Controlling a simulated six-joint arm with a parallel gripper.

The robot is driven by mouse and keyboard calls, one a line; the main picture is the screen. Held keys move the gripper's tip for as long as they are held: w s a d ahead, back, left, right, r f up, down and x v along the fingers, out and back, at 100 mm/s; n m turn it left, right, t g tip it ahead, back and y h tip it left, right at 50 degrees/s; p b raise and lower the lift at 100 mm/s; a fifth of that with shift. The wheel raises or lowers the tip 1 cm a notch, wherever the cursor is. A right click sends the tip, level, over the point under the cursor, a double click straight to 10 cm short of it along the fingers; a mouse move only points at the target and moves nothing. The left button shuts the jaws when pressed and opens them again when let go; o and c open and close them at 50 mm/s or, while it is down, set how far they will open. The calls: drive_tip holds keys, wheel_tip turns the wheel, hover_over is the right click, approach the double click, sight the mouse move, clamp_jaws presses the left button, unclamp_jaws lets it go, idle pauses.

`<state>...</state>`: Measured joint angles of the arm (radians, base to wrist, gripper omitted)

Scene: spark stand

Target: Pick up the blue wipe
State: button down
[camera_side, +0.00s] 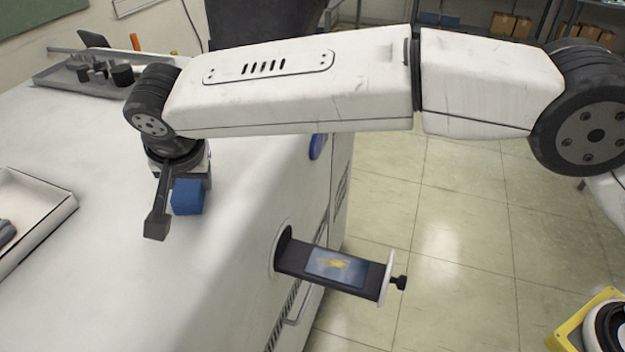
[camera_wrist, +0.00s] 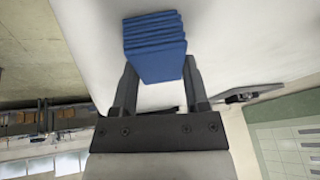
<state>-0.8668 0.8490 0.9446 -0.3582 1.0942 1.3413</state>
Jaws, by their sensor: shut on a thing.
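The blue wipe (camera_side: 188,197) looks like a small folded blue stack with several layers. It also shows in the wrist view (camera_wrist: 157,45), between the two dark fingers and reaching past their tips. My gripper (camera_side: 178,215) is shut on it, over the white top of the stand (camera_side: 110,200). In the side view one finger shows to the left of the wipe, and the other finger is mostly hidden. I cannot tell from these views how far the wipe is above the white top.
A grey tray (camera_side: 48,78) with dark parts lies at the back left. A white-walled tray (camera_side: 45,230) is at the left edge. A dark slide with a picture plate (camera_side: 335,267) sticks out of the stand's front side. The white top near my gripper is clear.

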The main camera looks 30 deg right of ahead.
sight(193, 184)
wheel_tip(193, 184, up, 2)
drive_tip(key=shift+r, duration=0.2)
drive_tip(key=shift+s+d+r, duration=0.25)
drive_tip(key=shift+r, duration=0.35)
drive_tip(key=s+d+r, duration=0.8)
drive_tip(key=s+r, duration=0.1)
drive_tip(key=s, duration=0.1)
drive_tip(key=shift+s+d, duration=0.15)
drive_tip(key=shift+s, duration=0.05)
